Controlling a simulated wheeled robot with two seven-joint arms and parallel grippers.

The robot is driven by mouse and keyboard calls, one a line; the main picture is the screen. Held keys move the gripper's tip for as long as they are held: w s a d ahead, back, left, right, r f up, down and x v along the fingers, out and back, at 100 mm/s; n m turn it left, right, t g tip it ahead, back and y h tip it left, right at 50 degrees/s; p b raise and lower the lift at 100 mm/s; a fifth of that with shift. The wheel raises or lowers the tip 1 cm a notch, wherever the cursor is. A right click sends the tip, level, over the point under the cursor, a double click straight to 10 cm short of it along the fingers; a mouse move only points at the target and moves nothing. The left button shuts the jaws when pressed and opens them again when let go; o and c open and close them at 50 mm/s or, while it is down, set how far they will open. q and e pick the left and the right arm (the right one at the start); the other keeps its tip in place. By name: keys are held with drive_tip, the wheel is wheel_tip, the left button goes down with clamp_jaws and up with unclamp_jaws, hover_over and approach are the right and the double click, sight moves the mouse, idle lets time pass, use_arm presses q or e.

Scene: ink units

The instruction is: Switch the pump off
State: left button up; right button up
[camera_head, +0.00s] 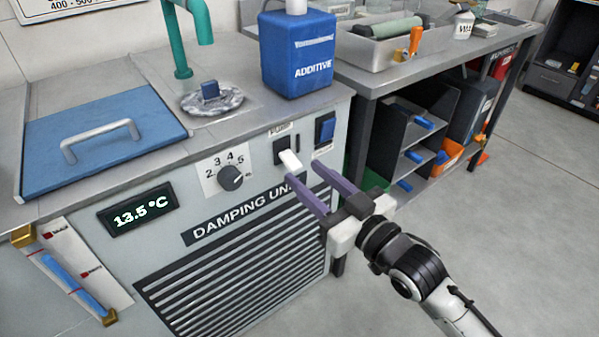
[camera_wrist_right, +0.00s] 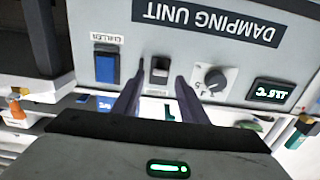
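The damping unit's front panel carries a switch (camera_head: 289,159) with a black plate and a pale rocker; it also shows in the right wrist view (camera_wrist_right: 160,69). My right gripper (camera_head: 308,173) is in front of the panel, just to the right of and below this switch in the head view. Its two purple fingers are apart with nothing between them. In the upside-down right wrist view, the fingertips (camera_wrist_right: 160,80) lie on either side of the switch; contact cannot be told. My left gripper is not in view.
A blue switch (camera_head: 325,128), labelled chiller in the wrist view (camera_wrist_right: 105,64), sits beside it. A dial (camera_head: 231,177) and a 13.5 °C display (camera_head: 138,211) are further left. A blue additive bottle (camera_head: 297,55) stands on top. Open floor lies to the right.

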sight(297, 167)
drive_tip(key=shift+x, duration=1.25)
drive_tip(key=shift+w+a, duration=0.3)
drive_tip(key=shift+w, duration=0.1)
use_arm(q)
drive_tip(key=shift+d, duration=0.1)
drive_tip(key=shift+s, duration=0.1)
